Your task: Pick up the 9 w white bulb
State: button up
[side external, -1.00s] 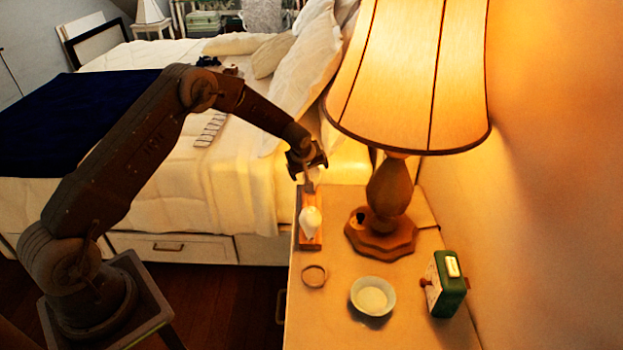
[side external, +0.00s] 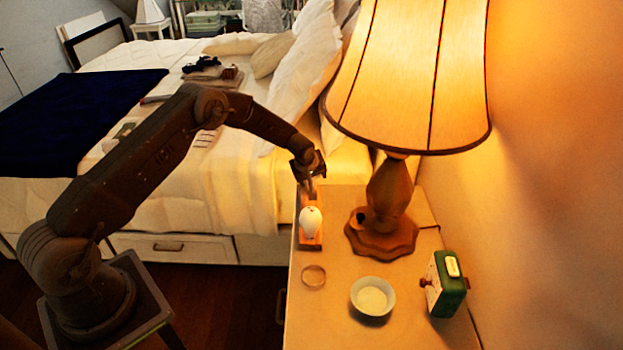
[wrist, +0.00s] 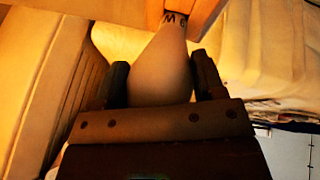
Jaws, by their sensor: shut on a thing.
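A white bulb (side external: 311,223) shows just below my gripper (side external: 308,190), over a narrow wooden tray (side external: 301,243) on the bedside table. In the wrist view the bulb (wrist: 163,70) lies between the two fingers of my gripper (wrist: 160,82). Its wide part is near the palm and its narrower end points up the picture. Dark lettering, with a "W" readable, shows near that end. The fingers are shut on the bulb. Wood hides its far end in the wrist view. I cannot tell if the bulb still touches the tray.
A lit lamp (side external: 385,205) stands close right of the tray, its wide shade (side external: 410,80) overhanging. A small ring (side external: 314,276), a white bowl (side external: 373,297) and a green-and-white box (side external: 446,284) are on the table (side external: 340,335). The bed (side external: 235,195) lies behind and left.

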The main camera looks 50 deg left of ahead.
jog(key=shift+c, duration=1.4)
